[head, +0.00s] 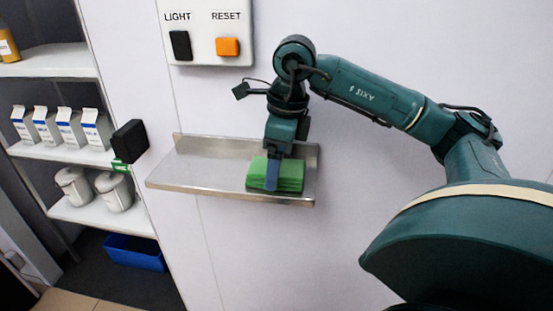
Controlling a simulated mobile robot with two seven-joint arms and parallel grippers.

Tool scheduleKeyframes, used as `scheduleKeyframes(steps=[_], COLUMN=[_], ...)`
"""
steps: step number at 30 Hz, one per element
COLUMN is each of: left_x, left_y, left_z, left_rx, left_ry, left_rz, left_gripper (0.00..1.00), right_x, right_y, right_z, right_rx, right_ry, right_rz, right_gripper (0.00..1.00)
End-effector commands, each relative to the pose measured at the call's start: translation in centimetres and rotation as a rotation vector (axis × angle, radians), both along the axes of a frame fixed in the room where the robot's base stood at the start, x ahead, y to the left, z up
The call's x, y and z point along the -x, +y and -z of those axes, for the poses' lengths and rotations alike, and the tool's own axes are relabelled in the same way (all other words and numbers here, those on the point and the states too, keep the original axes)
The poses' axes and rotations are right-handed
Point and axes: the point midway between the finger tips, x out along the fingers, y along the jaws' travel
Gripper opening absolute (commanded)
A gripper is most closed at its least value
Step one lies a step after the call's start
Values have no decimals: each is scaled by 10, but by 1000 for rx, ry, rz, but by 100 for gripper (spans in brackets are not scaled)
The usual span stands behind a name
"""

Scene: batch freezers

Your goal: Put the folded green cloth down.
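The folded green cloth (291,176) is a thick, layered block at the right end of a metal wall shelf (205,172). It appears to rest on the shelf, near its front edge; I cannot make out any gap beneath it. My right gripper (271,176) points down at the cloth from above, with one blue-grey finger lying over its front side. The other finger is hidden, so I cannot tell whether the gripper is shut on the cloth or open around it. My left gripper is not in view.
The shelf is bare left of the cloth. Above it is a panel with a black LIGHT switch (180,45) and an orange RESET button (228,47). A black block (130,141) juts from the wall at left. Racks hold cartons (70,128) and white tubs (115,191); a blue bin (135,252) is below.

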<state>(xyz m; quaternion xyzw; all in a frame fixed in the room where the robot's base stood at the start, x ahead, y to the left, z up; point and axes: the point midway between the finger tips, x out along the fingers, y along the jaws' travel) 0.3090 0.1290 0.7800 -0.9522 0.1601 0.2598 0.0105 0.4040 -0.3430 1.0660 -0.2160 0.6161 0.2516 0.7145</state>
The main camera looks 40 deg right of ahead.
Motion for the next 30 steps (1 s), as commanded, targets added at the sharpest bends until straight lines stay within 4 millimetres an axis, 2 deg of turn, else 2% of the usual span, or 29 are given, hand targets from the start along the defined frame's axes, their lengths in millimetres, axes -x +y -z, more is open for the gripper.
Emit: scheduleKeyframes(steps=[5, 12, 18, 22, 30], left_x=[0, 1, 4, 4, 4], left_y=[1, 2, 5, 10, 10], left_z=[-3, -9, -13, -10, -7], left_rx=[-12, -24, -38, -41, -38], left_ry=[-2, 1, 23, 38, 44], left_rz=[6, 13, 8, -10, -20], left_gripper=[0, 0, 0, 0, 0], right_x=[1, 7, 12, 13, 13], right_y=[-2, -7, -10, -11, -11], right_z=[-24, -80, -113, -120, -121], right_rx=[-2, -2, 1, 0, -1], right_ry=[-4, -6, -2, 0, 1], right_rz=[0, -1, 1, 0, 0], right_gripper=[83, 83, 83, 83, 83])
